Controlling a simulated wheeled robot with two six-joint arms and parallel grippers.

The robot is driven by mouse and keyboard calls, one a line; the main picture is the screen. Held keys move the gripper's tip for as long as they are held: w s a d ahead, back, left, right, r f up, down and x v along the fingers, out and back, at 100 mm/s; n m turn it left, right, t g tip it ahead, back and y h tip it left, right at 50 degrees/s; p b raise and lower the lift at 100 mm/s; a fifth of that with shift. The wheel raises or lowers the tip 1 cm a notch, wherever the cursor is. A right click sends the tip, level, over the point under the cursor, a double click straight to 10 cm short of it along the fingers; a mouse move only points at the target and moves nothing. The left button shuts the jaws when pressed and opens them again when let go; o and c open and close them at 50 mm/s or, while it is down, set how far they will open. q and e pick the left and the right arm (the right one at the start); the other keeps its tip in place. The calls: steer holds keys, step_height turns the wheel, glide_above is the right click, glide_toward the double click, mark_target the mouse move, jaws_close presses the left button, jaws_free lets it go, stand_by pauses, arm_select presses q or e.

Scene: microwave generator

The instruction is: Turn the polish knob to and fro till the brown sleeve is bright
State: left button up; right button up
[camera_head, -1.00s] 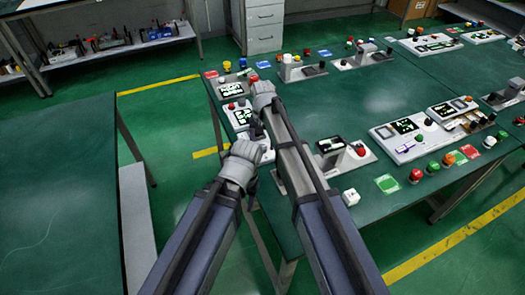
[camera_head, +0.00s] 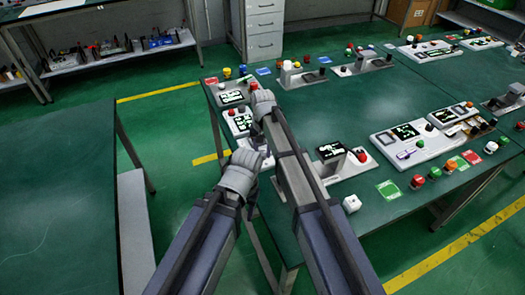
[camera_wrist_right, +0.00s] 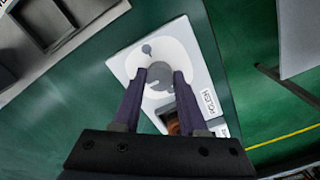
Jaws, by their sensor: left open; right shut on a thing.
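In the right wrist view, a round grey knob (camera_wrist_right: 159,76) sits on a white panel (camera_wrist_right: 196,66). My right gripper (camera_wrist_right: 160,72) has its two dark fingers on either side of this knob, shut on it. A brown piece (camera_wrist_right: 173,127), seemingly the sleeve, shows in a dark opening below the knob, partly hidden by the right finger; I cannot judge its brightness. In the head view my right gripper (camera_head: 263,100) is over the table's left side, its fingertips hidden. My left gripper (camera_head: 245,162) is lower, by the table's left edge, open.
A second green table (camera_head: 60,200) stands at left, with a floor gap between. The table's middle is clear.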

jaws_close()
steer(key=shift+n, duration=0.3)
steer(key=n, duration=0.5)
steer(key=shift+n, duration=0.3)
steer(key=n, duration=0.6)
steer(key=shift+d, duration=0.1)
steer(key=shift+n, duration=0.4)
steer(key=o, duration=1)
jaws_free()
steer(key=shift+o, duration=0.2)
